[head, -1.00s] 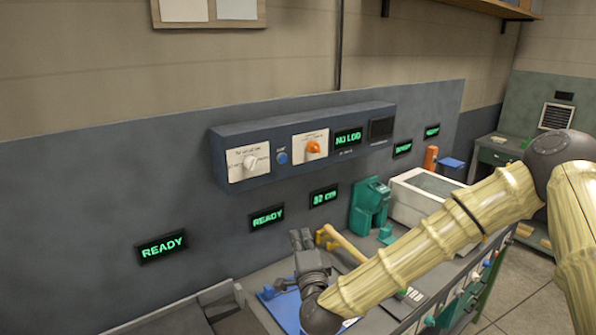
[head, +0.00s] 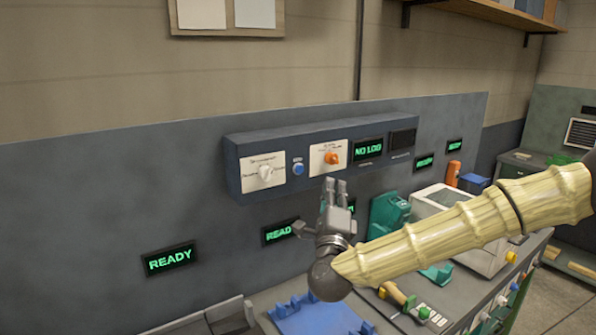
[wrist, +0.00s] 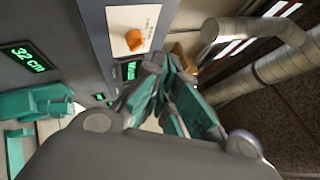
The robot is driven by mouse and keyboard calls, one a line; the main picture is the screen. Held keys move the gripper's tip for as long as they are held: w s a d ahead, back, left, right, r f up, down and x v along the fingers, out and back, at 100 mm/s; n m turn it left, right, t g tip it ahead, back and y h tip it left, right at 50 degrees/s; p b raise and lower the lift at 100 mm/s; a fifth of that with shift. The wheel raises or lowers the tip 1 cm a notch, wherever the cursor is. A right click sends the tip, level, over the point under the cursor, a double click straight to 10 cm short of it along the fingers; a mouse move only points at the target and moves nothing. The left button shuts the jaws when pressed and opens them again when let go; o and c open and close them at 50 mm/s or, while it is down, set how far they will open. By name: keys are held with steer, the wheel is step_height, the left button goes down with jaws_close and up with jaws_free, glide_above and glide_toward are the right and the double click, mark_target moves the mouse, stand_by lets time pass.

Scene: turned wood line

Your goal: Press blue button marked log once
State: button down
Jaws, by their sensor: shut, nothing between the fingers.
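The small round blue button (head: 298,169) sits on the front of the grey-blue wall panel box, between a white-knob plate and an orange-knob plate. Its tiny label is too blurred to read surely. My gripper (head: 335,184) points up, just below the orange knob and to the right of and slightly below the button in the picture, with no visible contact with it. In the wrist view my gripper (wrist: 170,65) is shut and empty. The button does not show there. The display (head: 368,149) on the box reads NO LOG in green.
The orange knob (head: 331,157) and white knob (head: 266,172) flank the button. Green READY displays (head: 170,260) are on the wall below. A blue tray (head: 315,317), a green machine (head: 388,217) and a white box (head: 450,205) stand on the bench.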

mark_target(299, 169)
steer(key=w+a, duration=0.5)
steer(key=w, duration=0.1)
steer(key=shift+w, duration=0.4)
steer(key=shift+a, duration=0.15)
steer(key=shift+w, duration=0.1)
stand_by(1.2)
steer(key=shift+w+a+b, duration=0.25)
steer(key=shift+w+b, duration=0.05)
steer(key=shift+w+a+b, duration=0.2)
steer(key=shift+w+b, duration=0.1)
steer(key=shift+b, duration=0.05)
stand_by(0.9)
steer(key=shift+s+d, duration=0.1)
steer(key=shift+s, duration=0.05)
steer(key=shift+s+d+b, duration=0.4)
steer(key=shift+s+b, duration=0.1)
